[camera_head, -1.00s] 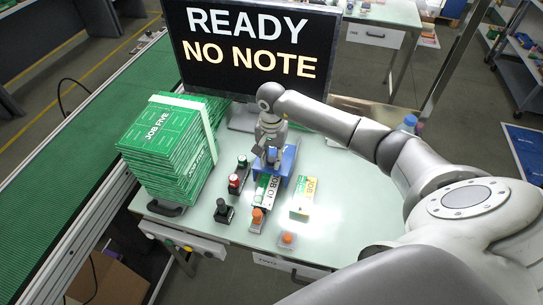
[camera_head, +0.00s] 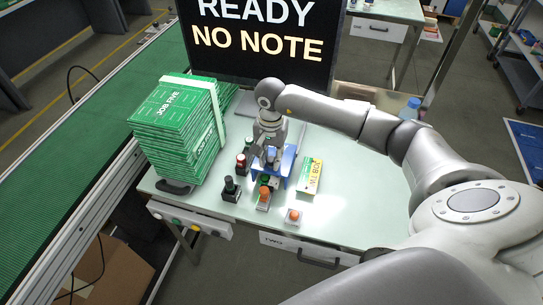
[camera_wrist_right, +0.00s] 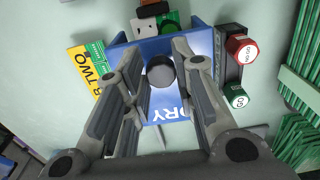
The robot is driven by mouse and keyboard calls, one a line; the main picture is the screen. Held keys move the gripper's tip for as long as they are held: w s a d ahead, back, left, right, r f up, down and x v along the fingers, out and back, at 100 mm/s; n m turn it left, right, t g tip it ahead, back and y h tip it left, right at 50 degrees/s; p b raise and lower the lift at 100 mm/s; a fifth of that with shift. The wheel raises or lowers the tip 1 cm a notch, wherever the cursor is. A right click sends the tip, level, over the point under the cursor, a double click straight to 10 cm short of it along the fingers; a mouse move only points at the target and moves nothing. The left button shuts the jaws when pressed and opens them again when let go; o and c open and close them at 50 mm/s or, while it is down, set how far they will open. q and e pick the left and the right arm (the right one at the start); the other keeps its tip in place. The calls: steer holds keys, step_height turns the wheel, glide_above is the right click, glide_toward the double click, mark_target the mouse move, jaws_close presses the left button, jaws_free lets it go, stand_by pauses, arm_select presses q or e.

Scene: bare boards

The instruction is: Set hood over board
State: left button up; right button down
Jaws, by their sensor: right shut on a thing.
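The blue hood (camera_head: 288,163) stands over the middle of the table. In the wrist view its blue top (camera_wrist_right: 185,105) has white lettering and a dark round knob (camera_wrist_right: 160,72). My right gripper (camera_head: 271,150) is above the hood, shut on it at the knob, with the fingers (camera_wrist_right: 158,62) on either side. The board is mostly hidden by the hood; a green end (camera_wrist_right: 171,27) shows past the hood's edge in the wrist view. I cannot tell whether the hood touches the table. My left gripper is not in view.
A JOB TWO board (camera_head: 310,177) lies close right of the hood. A stack of green JOB FIVE boards (camera_head: 180,130) is at left, a screen (camera_head: 260,42) behind.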

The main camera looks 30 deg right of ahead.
steer(key=c, duration=1.5)
jaws_free()
steer(key=shift+s+a+f, duration=0.1)
steer(key=shift+f, duration=0.05)
steer(key=shift+o, duration=1.5)
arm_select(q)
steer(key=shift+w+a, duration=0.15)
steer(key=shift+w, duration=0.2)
arm_select(e)
step_height(320, 180, up, 12)
